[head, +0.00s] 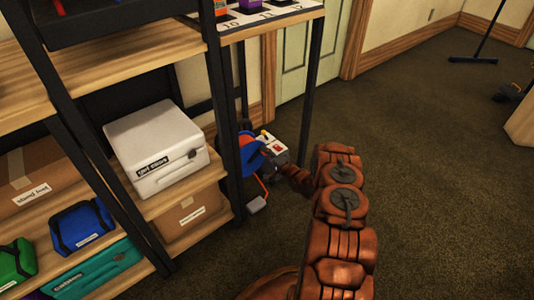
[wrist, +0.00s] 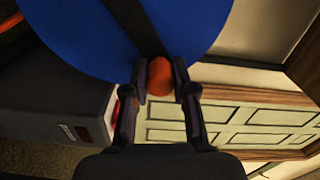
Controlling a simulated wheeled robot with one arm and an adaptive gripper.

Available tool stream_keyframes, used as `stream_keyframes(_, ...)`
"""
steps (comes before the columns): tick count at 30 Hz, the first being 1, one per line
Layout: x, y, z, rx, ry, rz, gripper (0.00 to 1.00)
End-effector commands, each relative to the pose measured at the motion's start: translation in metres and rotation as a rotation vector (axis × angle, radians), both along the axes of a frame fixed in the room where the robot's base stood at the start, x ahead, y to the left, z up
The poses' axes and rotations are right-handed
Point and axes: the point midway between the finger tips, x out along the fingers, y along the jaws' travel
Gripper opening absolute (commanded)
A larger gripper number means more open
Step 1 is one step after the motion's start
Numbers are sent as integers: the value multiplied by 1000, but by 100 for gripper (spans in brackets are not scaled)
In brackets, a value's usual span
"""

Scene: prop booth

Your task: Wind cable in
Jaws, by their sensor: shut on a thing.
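A blue cable reel (head: 250,155) stands low behind the shelf post in the head view. Its blue disc (wrist: 90,35) with a dark bar across it fills the top of the wrist view. My gripper (wrist: 160,80) is shut on the reel's orange knob (wrist: 160,78), one finger on each side. Orange cable (head: 263,188) hangs below the reel, with a light grey piece (head: 257,204) near its lower end on the floor. In the head view my arm reaches left toward the reel, and the fingers are too small to make out.
A grey box with a red switch (wrist: 83,134) is beside the reel. A shelf with dark posts (head: 228,120) holds a white case (head: 150,130), cardboard boxes and coloured bags. A thin dark table leg (head: 312,90) stands close to my arm. Carpet (head: 440,140) on the right is largely clear.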

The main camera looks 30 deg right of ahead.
Motion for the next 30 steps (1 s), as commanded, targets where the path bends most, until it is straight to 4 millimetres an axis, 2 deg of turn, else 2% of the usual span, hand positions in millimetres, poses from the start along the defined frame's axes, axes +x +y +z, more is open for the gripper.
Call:
stream_keyframes(9, 0, 1, -2, 2, 4, 2, 0)
stream_keyframes(10, 0, 1, -2, 1, 4, 2, 27)
stream_keyframes(17, 0, 0, -1, 1, 2, 1, 51)
stream_keyframes(26, -1, -1, -1, 1, 2, -1, 52)
stream_keyframes(30, -8, -2, -1, 0, 3, -1, 52)
